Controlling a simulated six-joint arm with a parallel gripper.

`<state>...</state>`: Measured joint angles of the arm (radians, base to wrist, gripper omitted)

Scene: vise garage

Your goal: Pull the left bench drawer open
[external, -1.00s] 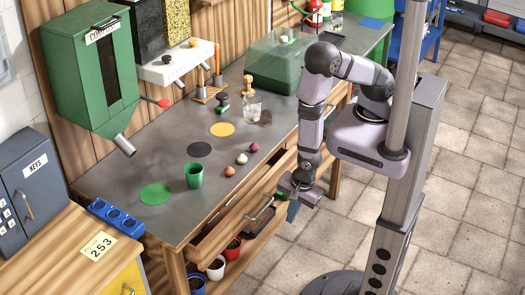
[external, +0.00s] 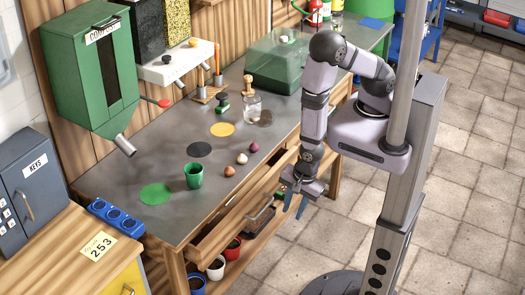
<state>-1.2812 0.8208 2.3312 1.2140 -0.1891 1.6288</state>
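The left bench drawer (external: 222,232) is a wooden front below the front edge of the grey-topped bench. It stands out from the bench, with a narrow dark gap behind its top edge. My gripper (external: 294,206) hangs to the right of the handle, fingers pointing down. Its two dark bluish fingers are apart with nothing visible between them. It looks clear of the handle.
A green cup (external: 194,175) and several small round bulbs sit near the bench's front edge. Pots, including a white one (external: 216,268), stand on the lower shelf. The tiled floor in front is clear.

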